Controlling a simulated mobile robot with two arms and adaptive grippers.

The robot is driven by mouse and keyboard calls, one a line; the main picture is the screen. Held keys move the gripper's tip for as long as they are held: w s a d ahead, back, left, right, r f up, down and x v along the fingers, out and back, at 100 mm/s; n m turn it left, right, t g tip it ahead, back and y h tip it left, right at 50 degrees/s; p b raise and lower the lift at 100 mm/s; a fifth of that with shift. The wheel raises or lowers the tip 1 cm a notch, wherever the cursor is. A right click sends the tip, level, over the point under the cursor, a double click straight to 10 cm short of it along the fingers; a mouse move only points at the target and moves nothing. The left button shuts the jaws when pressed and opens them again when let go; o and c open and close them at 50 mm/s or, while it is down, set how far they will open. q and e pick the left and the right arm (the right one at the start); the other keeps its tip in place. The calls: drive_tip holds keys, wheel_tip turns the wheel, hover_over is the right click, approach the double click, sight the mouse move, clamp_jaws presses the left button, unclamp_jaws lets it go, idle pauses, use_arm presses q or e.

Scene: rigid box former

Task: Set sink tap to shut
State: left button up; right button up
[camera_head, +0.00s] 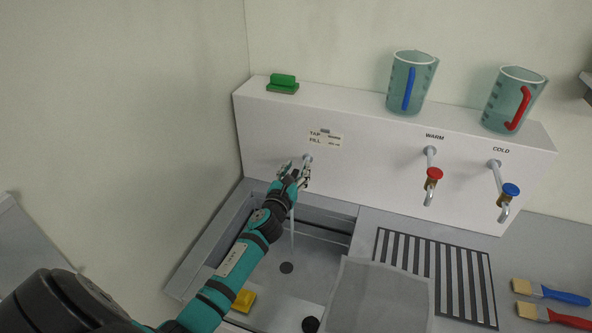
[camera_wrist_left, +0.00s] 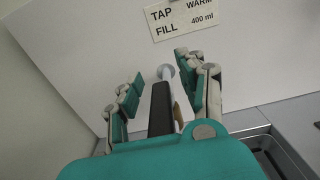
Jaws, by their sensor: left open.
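The sink tap comes out of the white wall panel under a label reading TAP FILL, WARM, 400 ml; its pipe (camera_head: 307,158) is mostly hidden by my gripper. In the left wrist view its pale pipe (camera_wrist_left: 171,84) and a long black bar, seemingly its lever (camera_wrist_left: 160,108), lie between my fingers. My left gripper (camera_head: 296,170) is open around the tap, with gaps on both sides; it also shows in the wrist view (camera_wrist_left: 160,72). A thin pale stream (camera_head: 292,232), seemingly water, falls below it into the sink (camera_head: 325,222). My right gripper is out of view.
To the right are a warm tap with red knob (camera_head: 434,174) and a cold tap with blue knob (camera_head: 510,190). Two jugs (camera_head: 411,82) (camera_head: 512,100) and a green block (camera_head: 283,84) stand on the ledge. A drain grille (camera_head: 440,262) and brushes (camera_head: 552,292) lie right.

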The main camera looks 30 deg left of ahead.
use_arm(q)
clamp_jaws()
drive_tip(key=shift+f+n+y+b, duration=0.2)
drive_tip(key=shift+n+y+b, duration=0.3)
drive_tip(key=shift+y+b, duration=0.25)
drive_tip(key=n+g+y+b, duration=0.2)
drive_tip(key=n+y+b, duration=0.1)
drive_tip(key=y, duration=0.1)
drive_tip(key=shift+g+y, duration=0.25)
drive_tip(key=shift+g, duration=0.05)
drive_tip(key=n+g+y+b, duration=0.5)
drive_tip(key=n+g+y, duration=0.1)
drive_tip(key=g, duration=0.1)
drive_tip(key=shift+n+g+b, duration=0.3)
drive_tip(key=shift+g, duration=0.1)
drive_tip(key=n+g+b, duration=0.3)
drive_tip(key=g+b, duration=0.1)
drive_tip(key=n+g+y+b, duration=0.1)
drive_tip(key=n+g+b, duration=0.2)
drive_tip(key=g+b, duration=0.2)
drive_tip(key=shift+s+a, duration=0.1)
drive_tip(key=shift+s, duration=0.05)
drive_tip(key=shift+r+n+g+b, duration=0.1)
drive_tip(key=shift+n+g+b, duration=0.6)
drive_tip(key=shift+g+b, duration=0.75)
